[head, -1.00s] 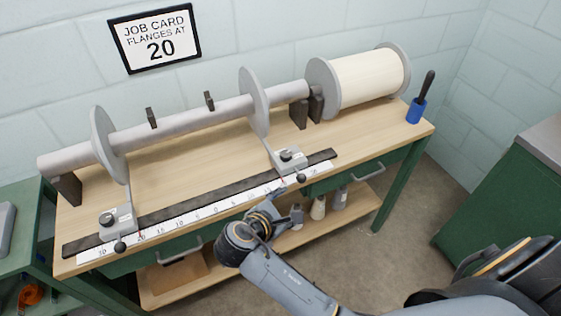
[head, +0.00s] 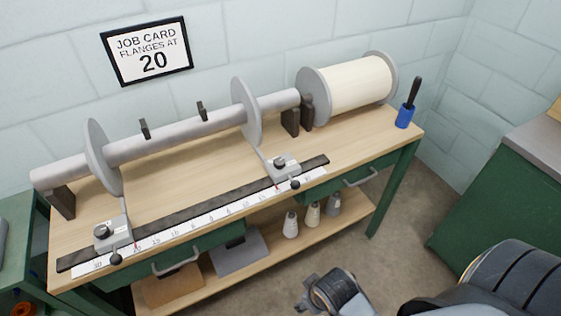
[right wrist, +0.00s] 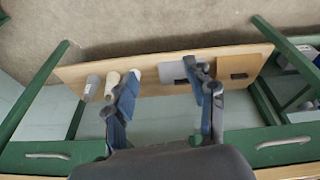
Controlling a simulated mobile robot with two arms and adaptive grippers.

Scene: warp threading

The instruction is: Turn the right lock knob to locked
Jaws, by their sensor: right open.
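The right lock knob (head: 280,162) is a dark knob on the grey right clamp block (head: 287,172) at the front of the bench. Its exact turn is too small to read. A black ball handle (head: 296,184) sticks out at the block's front. The left lock knob (head: 101,231) sits on a matching block at the left end of the scale. My right gripper (head: 308,293) is low in front of the bench, apart from the knob. In the right wrist view its two fingers (right wrist: 163,85) are spread with nothing held. My left gripper is out of view.
The wooden bench (head: 180,185) carries a roller with two flanges (head: 246,112), a thread spool (head: 355,84) and a blue brush holder (head: 404,115). The white scale (head: 200,223) runs along its front. Several bottles stand on the lower shelf. A green cabinet (head: 490,210) is at right.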

